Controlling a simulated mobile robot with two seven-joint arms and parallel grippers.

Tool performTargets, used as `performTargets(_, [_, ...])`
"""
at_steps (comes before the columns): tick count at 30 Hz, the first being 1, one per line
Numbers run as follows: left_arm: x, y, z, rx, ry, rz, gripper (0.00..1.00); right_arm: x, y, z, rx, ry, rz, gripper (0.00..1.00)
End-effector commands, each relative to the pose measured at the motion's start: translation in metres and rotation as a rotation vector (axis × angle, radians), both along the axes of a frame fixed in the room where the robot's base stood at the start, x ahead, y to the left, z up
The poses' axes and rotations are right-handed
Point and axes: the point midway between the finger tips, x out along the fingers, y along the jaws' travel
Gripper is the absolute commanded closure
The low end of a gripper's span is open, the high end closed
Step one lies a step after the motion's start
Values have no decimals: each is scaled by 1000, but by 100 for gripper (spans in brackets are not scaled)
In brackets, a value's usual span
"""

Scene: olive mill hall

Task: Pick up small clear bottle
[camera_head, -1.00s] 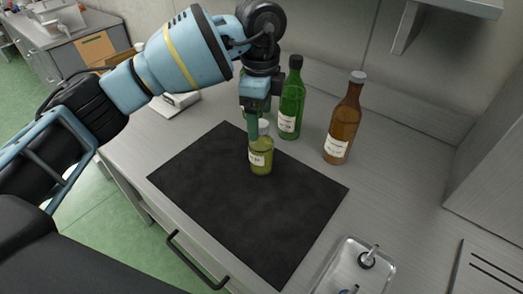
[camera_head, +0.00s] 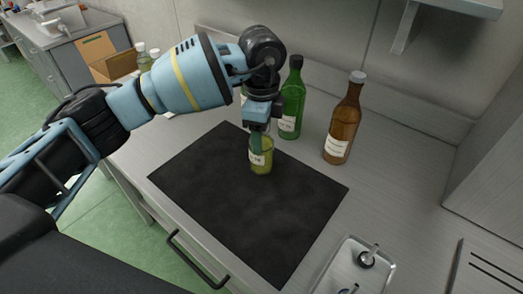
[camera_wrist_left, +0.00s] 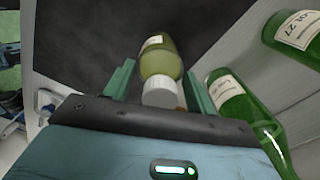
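The small clear bottle (camera_head: 262,158) stands upright on the black mat (camera_head: 215,190). It holds yellow-green liquid and has a pale label. My left gripper (camera_head: 260,138) points down over its top, hiding the cap in the head view. In the left wrist view the bottle (camera_wrist_left: 161,58) and its white cap (camera_wrist_left: 161,93) lie between the two green fingers (camera_wrist_left: 160,88). The fingers are apart, with a gap visible on the left of the cap; contact on the right side is unclear. My right gripper is not in view.
A tall green bottle (camera_head: 291,100) and a brown bottle (camera_head: 343,122) stand behind the mat. A metal tray (camera_head: 350,270) is at the front right. A cardboard box (camera_head: 113,66) and more bottles are at the back left. The mat's front is clear.

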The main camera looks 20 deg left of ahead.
Motion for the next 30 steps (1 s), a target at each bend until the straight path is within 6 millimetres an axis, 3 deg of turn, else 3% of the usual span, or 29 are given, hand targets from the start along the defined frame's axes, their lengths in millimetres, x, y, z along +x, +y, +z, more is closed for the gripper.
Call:
performTargets(1, [0,0,0,0,0,0,51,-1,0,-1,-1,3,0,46])
performTargets(12, [0,0,0,0,0,0,98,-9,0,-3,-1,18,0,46])
performTargets(23, [1,0,6,-2,-3,0,98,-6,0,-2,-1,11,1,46])
performTargets(30, [1,-1,31,-3,-4,0,98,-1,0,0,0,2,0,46])
